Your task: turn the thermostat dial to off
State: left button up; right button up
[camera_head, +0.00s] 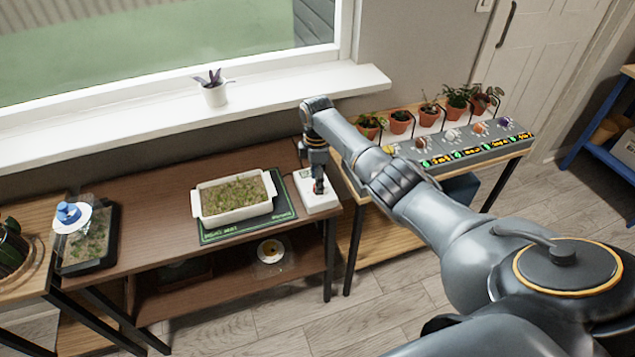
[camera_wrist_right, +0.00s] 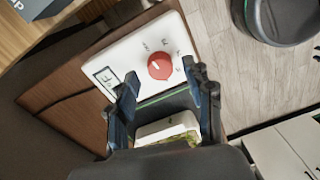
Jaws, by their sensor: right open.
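The thermostat is a white box (camera_head: 316,204) at the right end of the brown bench, beside the green mat. In the right wrist view its white face (camera_wrist_right: 125,58) carries a round red dial (camera_wrist_right: 159,66) with small marks around it and a dark-framed label (camera_wrist_right: 106,78). The dial's exact setting is too small to read. My right gripper (camera_head: 318,186) points down over the thermostat and partly hides the dial in the head view. In the wrist view its open fingers (camera_wrist_right: 163,80) are spread, with the dial just beyond the tips. My left gripper is not in view.
A white tray of seedlings (camera_head: 236,196) stands on the green mat (camera_head: 222,235) left of the thermostat. A grey panel with knobs and displays (camera_head: 462,152) and potted plants stand to the right. The windowsill (camera_head: 180,112) runs behind the bench.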

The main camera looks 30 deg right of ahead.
notch_tip(320, 180, up, 11)
jog(key=shift+w+f, duration=0.2)
jog(key=shift+d, duration=0.1)
dwell(0.4)
